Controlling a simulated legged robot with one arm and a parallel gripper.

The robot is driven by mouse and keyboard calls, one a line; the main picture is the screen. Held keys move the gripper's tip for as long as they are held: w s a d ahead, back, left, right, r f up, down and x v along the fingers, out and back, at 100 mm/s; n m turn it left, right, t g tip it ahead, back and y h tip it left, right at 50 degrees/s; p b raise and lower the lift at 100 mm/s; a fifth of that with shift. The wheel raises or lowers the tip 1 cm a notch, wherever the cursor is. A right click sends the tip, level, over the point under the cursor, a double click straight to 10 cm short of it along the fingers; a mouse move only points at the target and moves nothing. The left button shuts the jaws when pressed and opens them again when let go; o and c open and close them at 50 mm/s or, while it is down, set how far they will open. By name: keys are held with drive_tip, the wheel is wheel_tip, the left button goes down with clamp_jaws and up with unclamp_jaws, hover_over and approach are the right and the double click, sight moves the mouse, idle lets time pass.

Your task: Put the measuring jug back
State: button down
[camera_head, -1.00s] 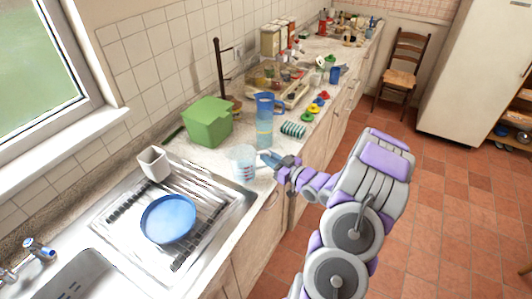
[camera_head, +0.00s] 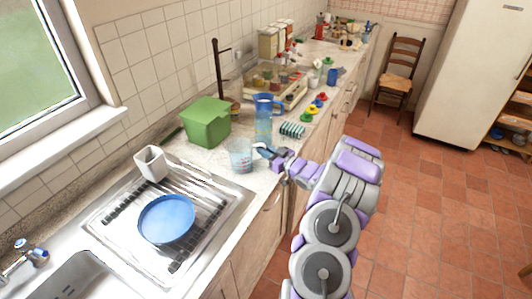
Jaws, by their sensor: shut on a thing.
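The measuring jug (camera_head: 240,156) is a clear plastic cup with red markings, at the front edge of the counter just beyond the drainer. My gripper (camera_head: 259,149) is at its right side, shut on it where its handle would be. The jug looks upright. I cannot tell whether its base touches the counter.
A tall blue pitcher (camera_head: 264,118) and a green box (camera_head: 206,122) stand just behind the jug. A striped item (camera_head: 292,130) lies to the right. Clear counter is scarce around the jug.

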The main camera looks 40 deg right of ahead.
drive_tip(key=shift+r, duration=0.1)
drive_tip(key=shift+d, duration=0.1)
drive_tip(key=c, duration=1.1)
unclamp_jaws()
drive_tip(key=shift+d, duration=0.25)
drive_tip(key=shift+o, duration=0.2)
drive_tip(key=shift+a, duration=0.1)
drive_tip(key=shift+s+a, duration=0.1)
drive_tip(key=shift+a, duration=0.05)
